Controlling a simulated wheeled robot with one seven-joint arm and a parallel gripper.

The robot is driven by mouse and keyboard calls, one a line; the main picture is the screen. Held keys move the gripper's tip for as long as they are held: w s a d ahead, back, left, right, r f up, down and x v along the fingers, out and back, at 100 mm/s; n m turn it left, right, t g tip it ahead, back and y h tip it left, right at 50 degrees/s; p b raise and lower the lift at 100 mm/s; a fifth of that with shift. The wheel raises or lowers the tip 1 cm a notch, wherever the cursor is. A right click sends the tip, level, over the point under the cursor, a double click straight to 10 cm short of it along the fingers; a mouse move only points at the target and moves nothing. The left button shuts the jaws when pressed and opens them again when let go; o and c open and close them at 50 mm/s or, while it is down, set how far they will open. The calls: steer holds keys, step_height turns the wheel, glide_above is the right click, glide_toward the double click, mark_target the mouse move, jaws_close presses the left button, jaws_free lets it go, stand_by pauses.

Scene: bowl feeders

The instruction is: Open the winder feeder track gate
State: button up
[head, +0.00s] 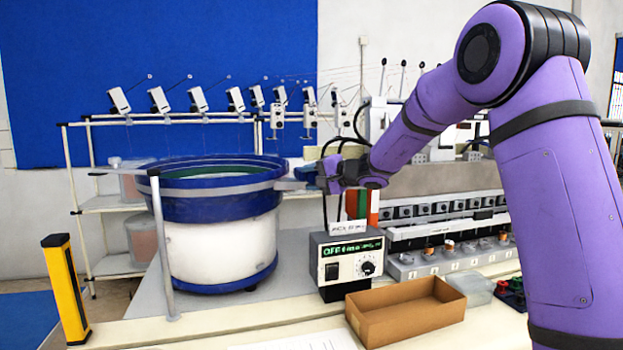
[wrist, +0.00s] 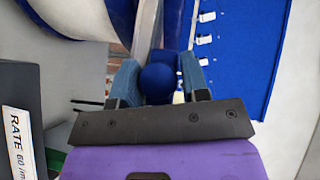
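In the wrist view a round dark blue knob (wrist: 158,79) lies between the two blue fingers of my gripper (wrist: 160,84). A blue block shows just beyond it. The fingers stand apart on either side of the knob; whether they press on it I cannot tell. In the head view my gripper (head: 310,174) is at the right rim of the blue and white bowl feeder (head: 219,240), by the outlet of its grey track (head: 290,185). The gate itself is mostly hidden there by my gripper.
A control box (head: 347,262) with a green display stands below my gripper. An open cardboard box (head: 405,312) is in front of it. A grey post (head: 162,250) and a yellow-black post (head: 66,290) stand left. The winder machine (head: 450,210) is behind my arm.

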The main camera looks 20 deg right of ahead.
steer(key=shift+s+d+f, duration=0.1)
steer(key=shift+s, duration=1.75)
jaws_close()
steer(key=o, duration=1.1)
jaws_free()
steer(key=shift+w, duration=0.1)
steer(key=v, duration=1)
steer(key=shift+s+d, duration=0.2)
steer(key=shift+s, duration=0.1)
